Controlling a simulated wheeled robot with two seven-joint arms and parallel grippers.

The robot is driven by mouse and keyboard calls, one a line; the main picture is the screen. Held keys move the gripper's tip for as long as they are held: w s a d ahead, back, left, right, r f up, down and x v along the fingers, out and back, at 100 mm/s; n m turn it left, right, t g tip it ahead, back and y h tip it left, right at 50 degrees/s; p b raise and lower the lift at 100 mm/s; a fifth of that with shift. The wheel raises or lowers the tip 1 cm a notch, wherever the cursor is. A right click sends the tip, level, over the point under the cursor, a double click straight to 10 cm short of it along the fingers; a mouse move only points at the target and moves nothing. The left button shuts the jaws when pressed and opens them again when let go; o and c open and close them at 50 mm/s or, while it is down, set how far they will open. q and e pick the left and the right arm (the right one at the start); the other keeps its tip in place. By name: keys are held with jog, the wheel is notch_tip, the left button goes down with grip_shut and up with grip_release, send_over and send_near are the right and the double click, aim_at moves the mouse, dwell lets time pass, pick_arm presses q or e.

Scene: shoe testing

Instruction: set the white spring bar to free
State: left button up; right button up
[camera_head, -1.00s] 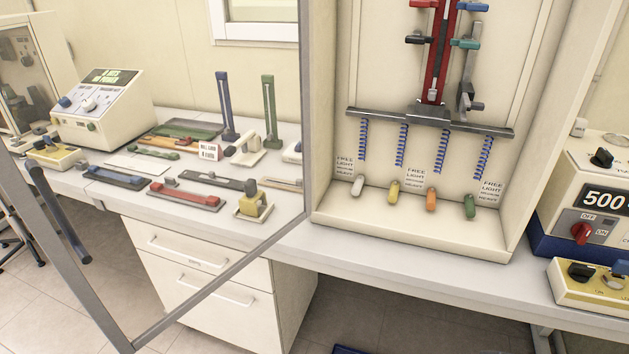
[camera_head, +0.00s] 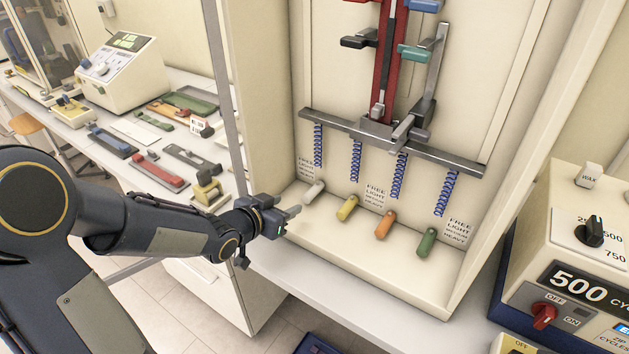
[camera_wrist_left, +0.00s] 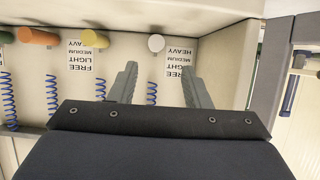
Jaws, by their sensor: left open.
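The white spring bar (camera_head: 313,192) is a short pale knob at the left end of a row at the foot of the spring cabinet. Its printed scale (camera_head: 305,168) reads FREE at the top, with lower settings partly hidden. My left gripper (camera_head: 292,212) is open and empty, just left of and in front of the white bar, apart from it. In the left wrist view the white bar (camera_wrist_left: 156,43) lies beyond and between the two fingers (camera_wrist_left: 157,85), and the label (camera_wrist_left: 178,62) appears upside down beside it. My right gripper is not in view.
Yellow (camera_head: 348,208), orange (camera_head: 386,224) and green (camera_head: 427,242) bars stand to the right of the white one. Blue springs (camera_head: 355,160) hang above from a grey crossbar (camera_head: 390,141). The cabinet's left wall (camera_head: 262,120) and the glass door frame (camera_head: 226,100) stand close to my left arm.

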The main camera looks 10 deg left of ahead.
aim_at(310, 194)
pick_arm(q)
jog(key=x, duration=0.4)
jog(key=p+x, duration=0.1)
jog(key=x, duration=0.2)
jog(key=shift+w+d+r, duration=0.15)
jog(key=shift+d+r, duration=0.1)
jog(key=shift+d, duration=0.15)
jog(key=shift+w+d+f, duration=0.1)
jog(key=shift+w+f, duration=0.2)
jog(key=shift+w, duration=0.15)
